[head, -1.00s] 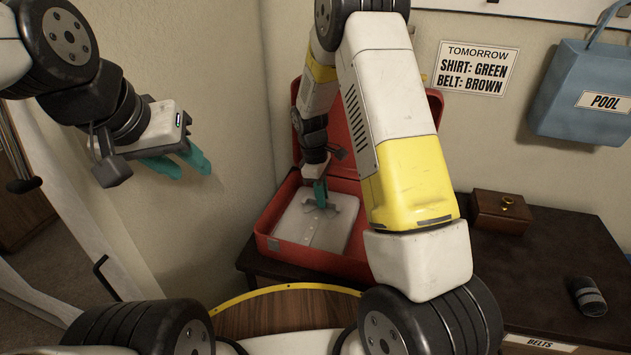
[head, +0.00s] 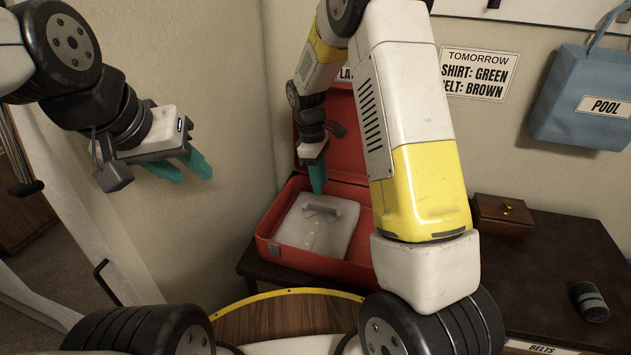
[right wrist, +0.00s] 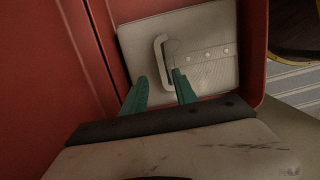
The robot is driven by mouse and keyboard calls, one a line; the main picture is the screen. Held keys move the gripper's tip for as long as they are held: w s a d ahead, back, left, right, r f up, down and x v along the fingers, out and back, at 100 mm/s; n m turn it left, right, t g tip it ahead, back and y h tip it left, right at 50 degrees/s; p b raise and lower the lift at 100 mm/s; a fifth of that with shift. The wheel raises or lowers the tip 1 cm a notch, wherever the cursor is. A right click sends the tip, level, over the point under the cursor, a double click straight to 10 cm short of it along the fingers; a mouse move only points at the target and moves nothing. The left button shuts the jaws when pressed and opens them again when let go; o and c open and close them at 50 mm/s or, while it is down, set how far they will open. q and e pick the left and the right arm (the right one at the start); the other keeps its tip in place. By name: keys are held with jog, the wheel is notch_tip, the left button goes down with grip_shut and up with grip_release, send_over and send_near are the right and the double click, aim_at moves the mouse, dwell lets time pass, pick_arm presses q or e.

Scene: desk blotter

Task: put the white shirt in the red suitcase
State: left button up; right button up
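The red suitcase (head: 325,265) stands open on the dark table with its lid up at the back. The white shirt (head: 310,233), folded and greyish white with buttons and a raised loop at one end, lies flat inside it. It also shows in the right wrist view (right wrist: 212,65), within the red walls (right wrist: 254,50). My right gripper (head: 318,188) is above the shirt's loop end, fingers pointing down. My left gripper (head: 183,170) is open and empty, in the air by the left wall.
A small wooden box (head: 503,216) and a dark rolled item (head: 590,300) are on the table (head: 545,265) to the right. A blue bag (head: 590,95) marked POOL hangs on the wall. A sign (head: 477,72) reads "SHIRT: GREEN, BELT: BROWN".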

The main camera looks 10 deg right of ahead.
jog(key=s+d+r+m+t+y, duration=0.1)
jog(key=s+r+m+t, duration=0.15)
jog(key=s+r, duration=0.45)
jog(key=s+d+r+m+t+y, duration=0.15)
jog(key=s+r+m, duration=0.25)
jog(key=r, duration=0.8)
jog(key=s+d+r+m+t+y, duration=0.1)
jog(key=s+r+m+t, duration=0.2)
jog(key=s, duration=1.1)
jog(key=m, duration=0.2)
jog(key=shift+d+r+m, duration=0.15)
jog(key=shift+d+m, duration=0.1)
jog(key=shift+m, duration=0.1)
